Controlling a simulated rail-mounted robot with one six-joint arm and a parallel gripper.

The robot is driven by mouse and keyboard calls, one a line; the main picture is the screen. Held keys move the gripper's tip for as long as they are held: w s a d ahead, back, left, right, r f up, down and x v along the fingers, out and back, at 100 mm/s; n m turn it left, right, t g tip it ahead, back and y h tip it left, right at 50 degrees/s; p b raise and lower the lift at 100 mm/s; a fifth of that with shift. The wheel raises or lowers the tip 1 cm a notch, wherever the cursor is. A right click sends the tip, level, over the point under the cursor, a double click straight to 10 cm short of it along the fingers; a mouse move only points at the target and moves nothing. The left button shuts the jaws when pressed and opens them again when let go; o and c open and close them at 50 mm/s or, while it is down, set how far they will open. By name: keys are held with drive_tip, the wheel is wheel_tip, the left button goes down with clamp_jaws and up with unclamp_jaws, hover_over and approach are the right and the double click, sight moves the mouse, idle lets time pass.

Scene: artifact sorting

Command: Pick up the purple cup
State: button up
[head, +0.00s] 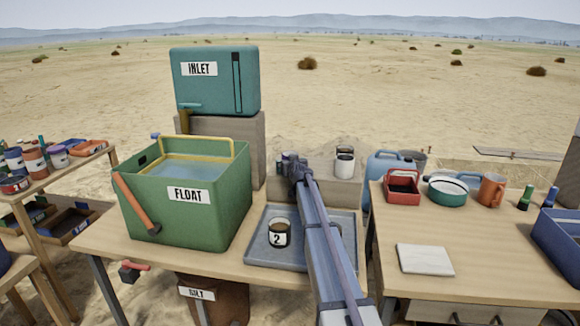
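My gripper (295,168) is at the far end of my arm, above the back of the grey tray and in front of a stone-coloured block (325,185). My arm and its small size in view hide whether its fingers are open or shut. A small dark, purplish item (284,158) shows just left of the gripper; I cannot tell whether it is a cup or whether the gripper touches it.
A dark cup marked 2 (279,233) stands in the grey tray (262,256). A white cup (344,161) stands on the block. The green FLOAT tank (185,210) is left of my arm. The right table holds a red container (402,187), a pot (447,192) and an orange mug (492,190).

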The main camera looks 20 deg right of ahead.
drive_tip(key=shift+w+d+f, duration=0.1)
drive_tip(key=shift+w+f, duration=0.05)
drive_tip(key=shift+w, duration=0.3)
drive_tip(key=shift+s, duration=0.1)
drive_tip(key=c, duration=1)
